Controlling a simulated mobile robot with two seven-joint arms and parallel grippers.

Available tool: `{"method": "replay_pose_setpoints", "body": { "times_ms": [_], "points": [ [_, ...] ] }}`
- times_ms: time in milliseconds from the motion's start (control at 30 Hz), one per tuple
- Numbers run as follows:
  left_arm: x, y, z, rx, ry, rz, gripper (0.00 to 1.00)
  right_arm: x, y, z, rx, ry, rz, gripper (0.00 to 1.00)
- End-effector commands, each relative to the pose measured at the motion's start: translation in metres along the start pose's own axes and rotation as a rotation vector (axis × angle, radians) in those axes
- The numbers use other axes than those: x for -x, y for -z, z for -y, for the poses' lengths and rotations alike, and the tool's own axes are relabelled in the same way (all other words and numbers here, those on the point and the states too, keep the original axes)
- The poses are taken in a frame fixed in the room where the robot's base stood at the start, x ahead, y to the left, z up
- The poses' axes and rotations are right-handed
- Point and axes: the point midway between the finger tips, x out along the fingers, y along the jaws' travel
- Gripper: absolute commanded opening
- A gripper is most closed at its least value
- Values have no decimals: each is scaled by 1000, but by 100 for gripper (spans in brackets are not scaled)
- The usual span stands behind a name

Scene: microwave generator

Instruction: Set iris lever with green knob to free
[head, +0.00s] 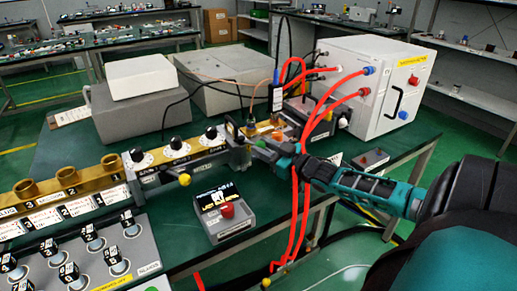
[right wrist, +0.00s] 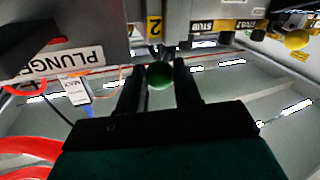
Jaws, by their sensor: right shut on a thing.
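The green knob (right wrist: 160,75) of the iris lever shows in the right wrist view, between the two fingers of my right gripper (right wrist: 160,85). The gripper is shut on it. The lever itself is mostly hidden behind the knob and fingers. In the head view my right gripper (head: 262,142) reaches in from the right to the right end of the brass waveguide assembly (head: 200,155). My left gripper is not in view.
Red hoses (head: 295,205) hang in front of my right arm and run to the white cabinet (head: 370,85). A small box with a red button (head: 227,211) stands in front of the assembly. In the right wrist view, a yellow knob (right wrist: 296,39) is at the upper right.

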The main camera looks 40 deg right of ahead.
Motion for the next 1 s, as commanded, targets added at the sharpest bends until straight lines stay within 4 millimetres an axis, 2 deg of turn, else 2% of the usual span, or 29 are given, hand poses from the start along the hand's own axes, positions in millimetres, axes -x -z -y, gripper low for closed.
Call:
{"method": "replay_pose_setpoints", "body": {
  "times_ms": [400, 433, 500, 700, 1000],
  "points": [
    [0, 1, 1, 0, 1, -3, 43, 2, -2, 0, -1, 3, 3, 0],
    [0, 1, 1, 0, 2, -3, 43, 2, -2, 0, -1, 3, 3, 35],
    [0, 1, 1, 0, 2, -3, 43, 1, -2, 0, -1, 2, 3, 42],
    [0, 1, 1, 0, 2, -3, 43, 1, -1, 0, -1, 2, 2, 58],
    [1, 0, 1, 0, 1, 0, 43, 4, 0, -1, -1, 1, 1, 58]
  ]
}}
